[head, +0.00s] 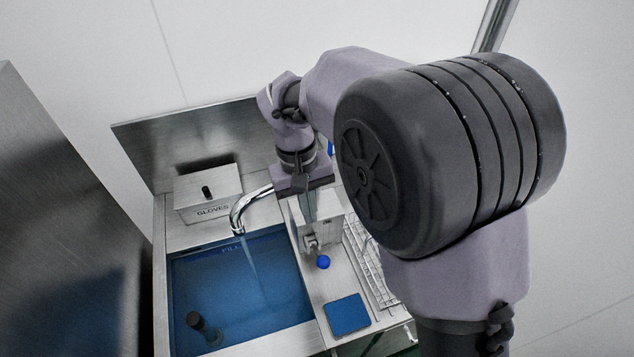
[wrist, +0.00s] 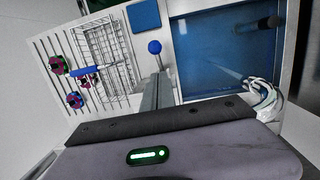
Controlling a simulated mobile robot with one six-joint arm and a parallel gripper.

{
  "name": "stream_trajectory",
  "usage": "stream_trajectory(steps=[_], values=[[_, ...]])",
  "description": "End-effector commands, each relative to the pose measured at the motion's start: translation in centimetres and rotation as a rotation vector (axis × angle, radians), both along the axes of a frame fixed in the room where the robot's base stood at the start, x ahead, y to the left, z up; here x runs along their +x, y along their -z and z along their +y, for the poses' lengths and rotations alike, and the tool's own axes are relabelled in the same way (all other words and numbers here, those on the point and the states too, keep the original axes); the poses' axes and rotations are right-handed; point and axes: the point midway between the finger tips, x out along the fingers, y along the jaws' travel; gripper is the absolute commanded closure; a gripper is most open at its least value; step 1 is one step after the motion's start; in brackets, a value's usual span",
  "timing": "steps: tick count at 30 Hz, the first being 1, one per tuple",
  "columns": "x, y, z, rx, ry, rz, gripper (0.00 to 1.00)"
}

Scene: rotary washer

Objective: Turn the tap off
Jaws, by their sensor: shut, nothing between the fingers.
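The chrome tap (head: 246,207) curves over a sink basin (head: 205,300) of blue-looking water, and a pale stream falls from its spout. The tap also shows at the right of the wrist view (wrist: 265,98). A blue ball knob (head: 323,262) sits at the front of a metal box (head: 333,222) right of the basin. In the wrist view the knob (wrist: 155,47) lies just beyond my fingertips. My gripper (head: 309,222) points down by the box, behind the knob in the head view. Its fingers (wrist: 160,77) are shut and empty. Whether they touch anything is unclear.
A metal box marked GLOVES (head: 209,194) stands behind the basin. A dark upright plug or handle (head: 199,322) is in the basin. A blue pad (head: 346,314) and wire rack (head: 365,258) lie right of it. Red-and-green round items (wrist: 58,64) sit beside the rack.

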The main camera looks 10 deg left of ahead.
Motion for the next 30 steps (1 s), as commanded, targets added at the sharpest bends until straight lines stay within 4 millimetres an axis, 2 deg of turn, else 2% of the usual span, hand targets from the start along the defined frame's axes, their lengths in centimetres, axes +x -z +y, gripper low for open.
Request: stream_trajectory(steps=[9, 11, 21, 25, 30], values=[[0.0, 0.6, -0.1, 0.001, 0.002, 0.0, 1.0], [-0.1, 1.4, -0.3, 0.0, 0.003, 0.002, 1.0], [-0.7, 8.0, -1.2, 0.0, 0.003, 0.001, 1.0], [-0.9, 9.5, -1.4, 0.001, 0.004, 0.001, 1.0], [-0.9, 10.0, -1.4, 0.002, 0.005, 0.0, 1.0]])
